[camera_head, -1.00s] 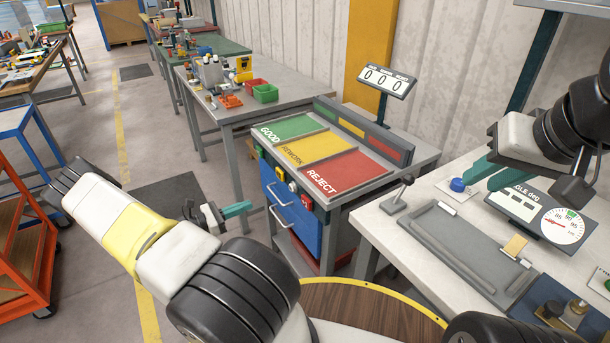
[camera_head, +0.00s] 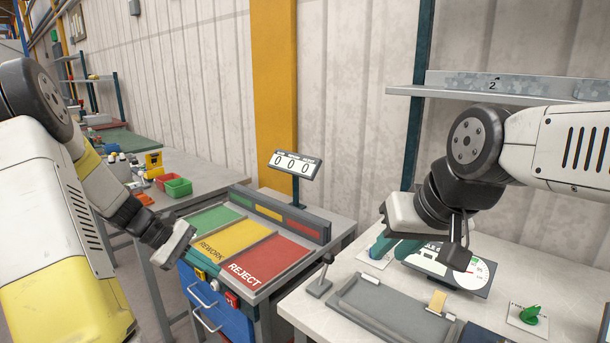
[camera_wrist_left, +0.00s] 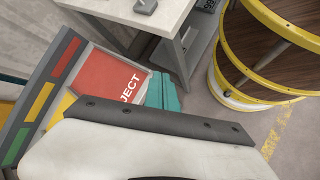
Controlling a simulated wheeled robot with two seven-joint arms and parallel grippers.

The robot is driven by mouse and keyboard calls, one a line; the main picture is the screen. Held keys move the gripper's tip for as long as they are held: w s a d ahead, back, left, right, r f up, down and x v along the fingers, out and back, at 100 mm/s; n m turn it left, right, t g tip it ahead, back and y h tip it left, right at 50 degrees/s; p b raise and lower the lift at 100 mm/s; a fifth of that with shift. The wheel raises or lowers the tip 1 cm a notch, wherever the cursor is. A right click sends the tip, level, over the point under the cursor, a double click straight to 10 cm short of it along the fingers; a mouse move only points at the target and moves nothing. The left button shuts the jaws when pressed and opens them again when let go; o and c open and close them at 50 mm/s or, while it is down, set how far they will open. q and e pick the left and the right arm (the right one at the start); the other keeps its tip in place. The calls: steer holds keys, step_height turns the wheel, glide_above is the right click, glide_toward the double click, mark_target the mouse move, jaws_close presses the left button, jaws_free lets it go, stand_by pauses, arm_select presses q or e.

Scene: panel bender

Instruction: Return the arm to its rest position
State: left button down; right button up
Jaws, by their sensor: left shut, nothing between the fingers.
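My left arm (camera_head: 110,190) comes in from the left, bent, with its hand (camera_head: 176,244) low beside the sorting bench's left front. In the left wrist view, the teal fingers of my left gripper (camera_wrist_left: 162,93) are together and empty, in front of the bench's red REJECT area. In the head view, the hand mostly hides these fingers. My right gripper (camera_head: 397,247) points down over the white worktable, by the angle gauge (camera_head: 450,270). Its two teal fingers look apart, with nothing seen between them. The wrist partly covers them.
The sorting bench (camera_head: 325,233) has green, yellow and red areas and a counter display (camera_head: 296,164). The white worktable (camera_head: 300,303) carries a grey tray (camera_head: 385,310) and a green knob (camera_head: 530,314). A shelf (camera_head: 500,95) hangs above my right arm.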

arm_select(q)
steer(key=s+d+r+m+t+y, duration=0.2)
steer(key=s+d+r+m+y, duration=0.1)
steer(key=s+r+m, duration=0.3)
steer(key=s+d+r+m+t+y, duration=0.3)
steer(key=s+d+r+m, duration=0.3)
steer(key=s+r, duration=0.5)
steer(key=shift+s+d+r+m+y, duration=0.2)
steer(key=shift+r+m+y, duration=0.2)
steer(key=shift+r+y, duration=0.15)
